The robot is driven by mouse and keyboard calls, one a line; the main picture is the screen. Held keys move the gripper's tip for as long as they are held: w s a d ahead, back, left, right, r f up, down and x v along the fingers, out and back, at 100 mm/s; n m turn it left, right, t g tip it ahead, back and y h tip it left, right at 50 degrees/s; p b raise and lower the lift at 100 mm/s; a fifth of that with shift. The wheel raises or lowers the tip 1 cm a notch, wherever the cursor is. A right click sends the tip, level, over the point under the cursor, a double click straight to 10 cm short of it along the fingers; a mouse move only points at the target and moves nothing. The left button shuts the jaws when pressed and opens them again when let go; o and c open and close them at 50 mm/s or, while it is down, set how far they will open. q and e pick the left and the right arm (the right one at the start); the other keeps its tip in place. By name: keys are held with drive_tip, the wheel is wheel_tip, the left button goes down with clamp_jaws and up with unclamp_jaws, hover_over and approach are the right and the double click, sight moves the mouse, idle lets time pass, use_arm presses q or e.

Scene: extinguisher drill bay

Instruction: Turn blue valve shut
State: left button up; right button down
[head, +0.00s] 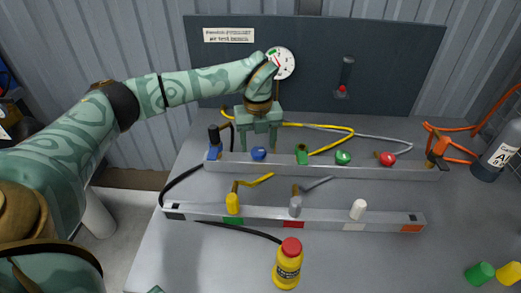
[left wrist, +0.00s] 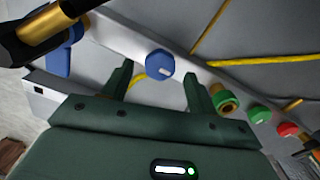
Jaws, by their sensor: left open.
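The blue valve (head: 259,153) is a round blue knob on the front of the rear grey rail (head: 370,170). In the left wrist view the blue valve (left wrist: 160,65) shows a short white mark on its face. My left gripper (head: 260,143) is just behind and above the knob, its fingers pointing down. In the left wrist view its two green fingers (left wrist: 158,82) are spread apart, with the knob ahead of and between their tips. Nothing is between the fingers. I cannot tell whether either finger touches the knob.
A front rail (head: 330,216) carries capped hose ends. A yellow bottle (head: 288,265) stands in front.

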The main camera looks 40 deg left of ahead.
use_arm(q)
wheel_tip(320, 180, down, 2)
drive_tip(key=shift+f, duration=0.1)
drive_tip(key=c, duration=1)
